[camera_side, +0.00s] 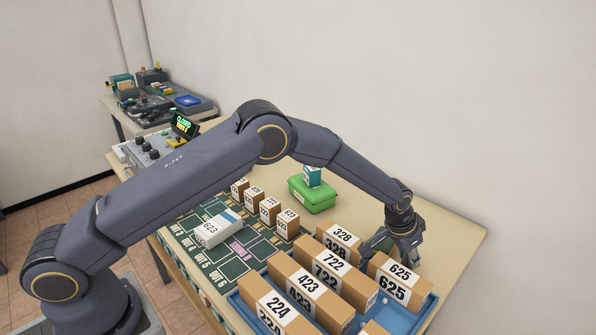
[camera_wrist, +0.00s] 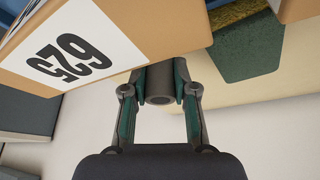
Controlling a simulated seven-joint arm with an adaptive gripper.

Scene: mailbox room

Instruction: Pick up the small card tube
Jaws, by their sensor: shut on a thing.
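My gripper (camera_side: 391,247) points down at the back of the blue tray, between the boxes marked 328 and 625. In the wrist view its two green-padded fingers (camera_wrist: 160,88) are shut on a short grey card tube (camera_wrist: 159,84), one finger on each side. The round open end of the tube faces the wrist camera. I cannot make out the tube in the side view, and I cannot tell whether it touches the surface beneath.
The box marked 625 (camera_side: 401,281) is close by; its label fills the upper left wrist view (camera_wrist: 68,52). More numbered boxes stand in the blue tray (camera_side: 411,319). A green container (camera_side: 314,197) sits farther back. Bare tabletop (camera_side: 446,232) lies right of my gripper.

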